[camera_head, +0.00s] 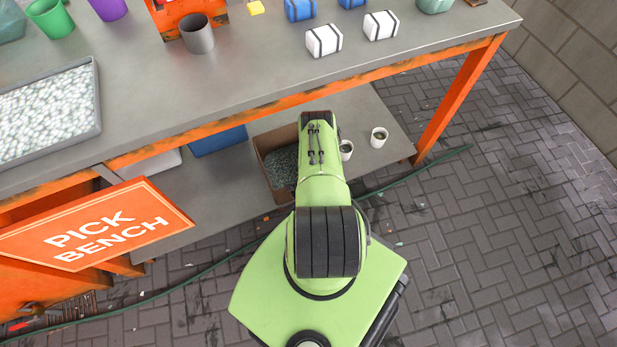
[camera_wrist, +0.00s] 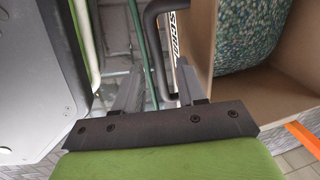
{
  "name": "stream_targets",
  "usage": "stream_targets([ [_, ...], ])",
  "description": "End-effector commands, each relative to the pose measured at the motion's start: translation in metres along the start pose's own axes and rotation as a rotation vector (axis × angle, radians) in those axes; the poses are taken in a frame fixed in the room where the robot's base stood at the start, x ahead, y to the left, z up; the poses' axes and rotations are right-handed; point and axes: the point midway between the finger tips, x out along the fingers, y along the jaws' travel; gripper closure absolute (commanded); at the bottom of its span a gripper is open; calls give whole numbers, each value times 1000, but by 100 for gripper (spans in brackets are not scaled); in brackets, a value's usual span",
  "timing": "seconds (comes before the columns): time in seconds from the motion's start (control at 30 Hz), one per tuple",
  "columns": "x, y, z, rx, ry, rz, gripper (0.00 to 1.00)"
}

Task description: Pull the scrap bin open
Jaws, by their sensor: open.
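The scrap bin (camera_head: 276,163) is an open brown box with speckled green-grey filling on the bench's lower shelf. My arm covers part of it in the head view. A dark bent bar handle (camera_wrist: 151,38) stands out from that front. My gripper (camera_wrist: 158,82) is open, and the handle's bar runs down between its two fingers. I cannot tell whether either finger touches it. In the head view my gripper is hidden beneath my arm.
The pick bench top (camera_head: 255,80) overhangs the lower shelf (camera_head: 375,125). Two white cups (camera_head: 379,137) stand right of the bin, and a blue box (camera_head: 217,140) is to its left. A green hose (camera_head: 425,165) crosses the floor. The paved floor at right is mostly clear.

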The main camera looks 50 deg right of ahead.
Motion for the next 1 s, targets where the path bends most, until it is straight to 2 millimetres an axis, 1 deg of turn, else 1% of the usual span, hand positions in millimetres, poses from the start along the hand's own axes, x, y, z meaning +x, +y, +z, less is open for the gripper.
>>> stream_targets([
  [0.03, 7, 4, 1, 1, 0, 0, 60],
  [0.1, 9, 6, 1, 2, 1, -1, 60],
  [0.33, 9, 7, 1, 3, 1, -1, 60],
  [0.37, 9, 7, 1, 3, 1, -1, 61],
  [0.6, 9, 7, 1, 3, 1, -1, 98],
  [0.63, 9, 7, 1, 3, 1, -1, 100],
  [1.0, 8, 8, 2, 3, 1, 0, 100],
])
